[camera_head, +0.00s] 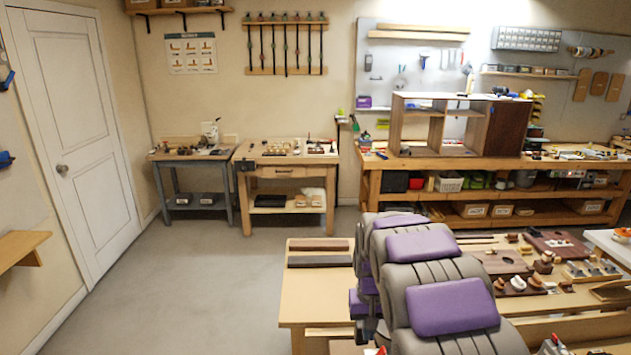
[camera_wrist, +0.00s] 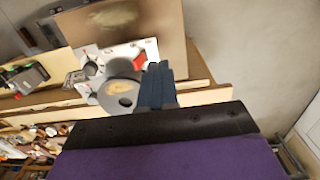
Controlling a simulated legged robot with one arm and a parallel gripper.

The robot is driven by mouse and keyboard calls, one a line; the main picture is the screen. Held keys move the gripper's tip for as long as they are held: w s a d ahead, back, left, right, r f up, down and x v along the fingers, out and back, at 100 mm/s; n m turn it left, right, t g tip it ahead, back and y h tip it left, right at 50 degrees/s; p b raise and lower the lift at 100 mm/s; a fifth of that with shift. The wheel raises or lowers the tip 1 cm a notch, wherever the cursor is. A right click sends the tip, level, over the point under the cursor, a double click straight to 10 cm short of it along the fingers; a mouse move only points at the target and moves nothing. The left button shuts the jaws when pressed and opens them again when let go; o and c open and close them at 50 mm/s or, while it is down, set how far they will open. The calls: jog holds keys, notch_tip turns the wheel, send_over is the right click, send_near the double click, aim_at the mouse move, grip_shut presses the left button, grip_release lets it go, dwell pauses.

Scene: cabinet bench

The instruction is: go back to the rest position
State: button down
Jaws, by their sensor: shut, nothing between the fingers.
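My gripper (camera_wrist: 157,72) shows in the wrist view as dark blue-grey fingers, pressed together and empty. They stand out beyond a black edge and a purple pad of my own arm. Behind the fingers is a white and grey machine (camera_wrist: 115,70) with a round part and a red patch; I cannot tell how far away it is. In the head view my arm, grey with purple pads, is folded close in the lower middle. My gripper cannot be made out there.
A workbench (camera_head: 305,300) with dark boards and small wooden parts lies under and right of my arm. A long bench (camera_head: 400,165) with an open cabinet (camera_head: 490,125) stands behind. Two small tables stand at the back wall. The grey floor (camera_head: 200,280) at left is clear, beside a white door (camera_head: 80,140).

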jog(key=s+d+r, duration=0.1)
jog(key=s+r, duration=0.2)
jog(key=s, duration=0.6)
jog(key=s+d+r, duration=0.1)
jog(key=s+r, duration=0.3)
jog(key=s, duration=0.4)
jog(key=s+a+g, duration=0.1)
jog(key=s, duration=2)
jog(key=shift+s+f+g, duration=0.15)
jog(key=shift+f+g, duration=0.15)
jog(key=shift+f, duration=0.1)
